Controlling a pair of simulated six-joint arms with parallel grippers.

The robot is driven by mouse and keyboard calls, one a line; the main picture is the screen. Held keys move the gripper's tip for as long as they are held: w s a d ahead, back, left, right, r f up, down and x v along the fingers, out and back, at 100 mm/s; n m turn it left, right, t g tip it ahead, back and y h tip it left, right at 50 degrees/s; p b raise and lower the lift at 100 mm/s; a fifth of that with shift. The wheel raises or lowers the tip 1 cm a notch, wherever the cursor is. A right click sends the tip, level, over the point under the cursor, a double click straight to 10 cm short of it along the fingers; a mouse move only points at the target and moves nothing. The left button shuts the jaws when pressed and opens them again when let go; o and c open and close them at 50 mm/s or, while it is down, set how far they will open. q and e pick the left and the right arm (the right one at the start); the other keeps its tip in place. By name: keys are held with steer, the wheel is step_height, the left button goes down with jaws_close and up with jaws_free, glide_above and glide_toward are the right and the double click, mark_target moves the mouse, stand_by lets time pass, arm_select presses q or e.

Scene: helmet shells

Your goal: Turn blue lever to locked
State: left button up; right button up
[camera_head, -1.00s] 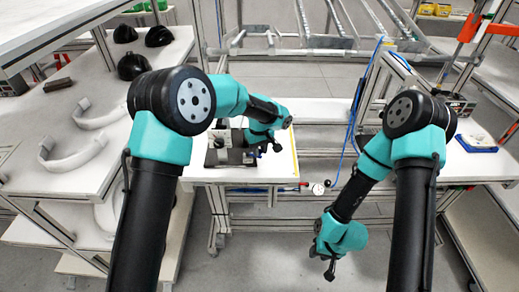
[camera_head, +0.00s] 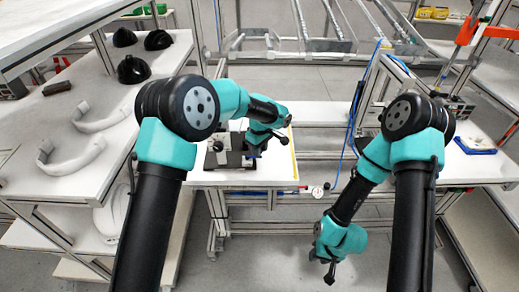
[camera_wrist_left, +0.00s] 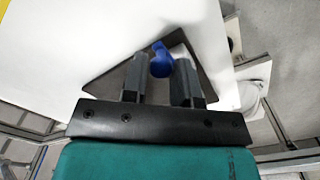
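The blue lever (camera_wrist_left: 160,60) shows in the left wrist view, on a dark plate (camera_wrist_left: 206,75) over a white table. It lies between the fingertips of my left gripper (camera_wrist_left: 160,80), which is open with a gap between its fingers. I cannot tell whether either finger touches it. In the head view my left gripper (camera_head: 257,149) is at the right side of the dark fixture (camera_head: 226,158) on the white table; the lever is not clearly visible there. My right gripper (camera_head: 328,270) hangs low over the floor, away from the fixture; its opening is too small to judge.
A white table (camera_head: 240,178) bears the fixture. Black helmet shells (camera_head: 133,69) and pale curved bands (camera_head: 72,155) lie on the left shelf. A blue hose (camera_head: 355,115) and a frame stand right of the table. A blue tray (camera_head: 474,145) is at the far right.

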arm_select(q)
steer(key=o, duration=0.4)
steer(key=shift+c, duration=0.2)
step_height(320, 180, up, 17)
steer(key=shift+r, duration=0.2)
stand_by(0.3)
steer(key=shift+a, duration=0.1)
